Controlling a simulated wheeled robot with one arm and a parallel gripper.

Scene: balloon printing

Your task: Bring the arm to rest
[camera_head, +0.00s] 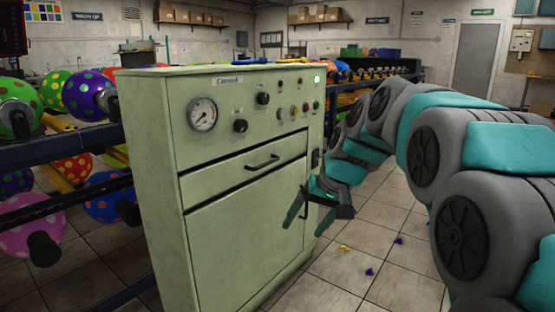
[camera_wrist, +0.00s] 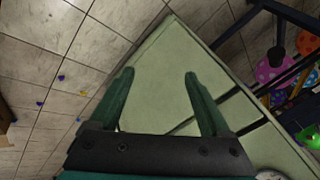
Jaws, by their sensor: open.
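My gripper (camera_head: 299,209) hangs in front of the right part of a pale green cabinet (camera_head: 240,240) in the head view, with its fingers pointing down and to the left. In the wrist view my gripper (camera_wrist: 159,78) shows two green fingers spread apart with nothing between them. The cabinet face (camera_wrist: 165,85) fills the background behind the fingers there. My arm arches from the right side of the head view to the gripper. I cannot tell how wide the gap between the fingertips and the cabinet is.
Racks of dotted balloons (camera_head: 88,95) stand at left. Small yellow and purple scraps (camera_head: 370,272) lie on the tiled floor (camera_head: 400,285). A grey door (camera_head: 476,55) is at the back.

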